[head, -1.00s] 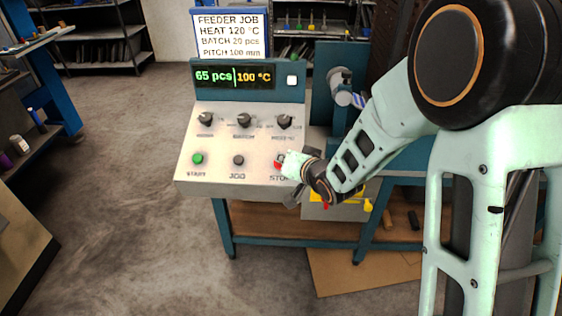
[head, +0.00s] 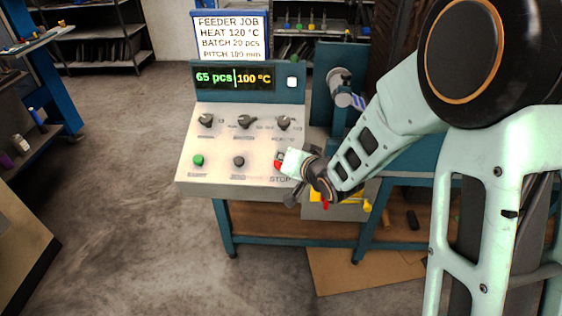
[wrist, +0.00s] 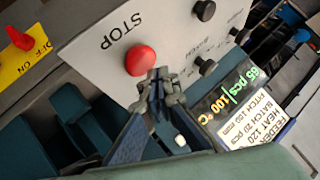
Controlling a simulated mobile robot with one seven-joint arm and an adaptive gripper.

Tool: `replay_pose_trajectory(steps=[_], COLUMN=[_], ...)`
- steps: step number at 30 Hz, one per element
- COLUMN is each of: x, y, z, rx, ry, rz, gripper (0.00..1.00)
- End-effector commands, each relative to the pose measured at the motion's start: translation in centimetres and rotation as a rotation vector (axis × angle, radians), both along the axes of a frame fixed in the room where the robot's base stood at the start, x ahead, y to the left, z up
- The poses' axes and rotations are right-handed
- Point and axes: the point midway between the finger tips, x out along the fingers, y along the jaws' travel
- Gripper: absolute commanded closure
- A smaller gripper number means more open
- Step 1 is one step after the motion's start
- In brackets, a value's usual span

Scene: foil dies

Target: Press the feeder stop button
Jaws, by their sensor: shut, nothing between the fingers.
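The red stop button (wrist: 140,60) stands on the pale sloped control panel (wrist: 105,58), beside the word STOP. In the head view the red button (head: 278,161) shows only in part, at the panel's right end, with my gripper partly over it. My gripper (wrist: 158,76) is shut and empty, its fingertips right at the button's edge in the wrist view. I cannot tell whether they touch it. The display (head: 234,77) reads 65 pcs and 100 °C.
A green start button (head: 198,160) and a dark jog button (head: 238,160) sit left of the stop button. Three black knobs (head: 244,121) are above them. A yellow plate with a red switch (wrist: 20,38) lies beyond the panel's edge.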

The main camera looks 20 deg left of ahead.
Motion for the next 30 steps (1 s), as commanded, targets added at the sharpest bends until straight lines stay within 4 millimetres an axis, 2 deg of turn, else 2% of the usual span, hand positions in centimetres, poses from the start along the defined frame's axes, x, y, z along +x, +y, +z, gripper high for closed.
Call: replay_pose_trajectory(steps=[5,18,30], x=[-0.2,-1.4,-1.5], y=[0.0,-0.4,-0.4], z=[0.9,4.8,4.8], rx=[0.001,0.001,0.0], ry=[-0.001,0.0,0.0], rz=[0.0,-0.001,0.0], gripper=[1.0,1.0,1.0])
